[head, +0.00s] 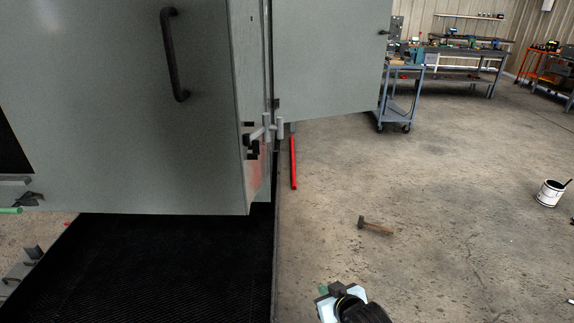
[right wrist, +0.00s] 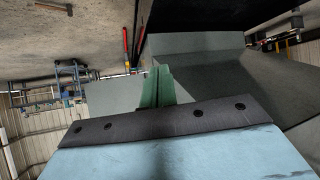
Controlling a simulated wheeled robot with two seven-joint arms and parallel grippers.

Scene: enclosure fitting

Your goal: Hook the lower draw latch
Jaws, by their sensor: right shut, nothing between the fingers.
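A grey enclosure (head: 120,90) with a black bar handle (head: 174,55) fills the left of the head view. A small grey-and-black fitting (head: 265,131) sits at its right edge; it looks like a latch, but I cannot tell if it is hooked. My right gripper (head: 323,290) is low in the head view, well apart from the enclosure. Its green fingers (right wrist: 157,88) are together and empty in the right wrist view.
A grey panel (head: 325,55) stands out to the right of the enclosure. A black ribbed mat (head: 160,265) lies below. A red bar (head: 293,163), a hammer (head: 375,227) and a paint can (head: 550,193) are on the floor. A blue cart (head: 398,95) stands behind; open floor lies between.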

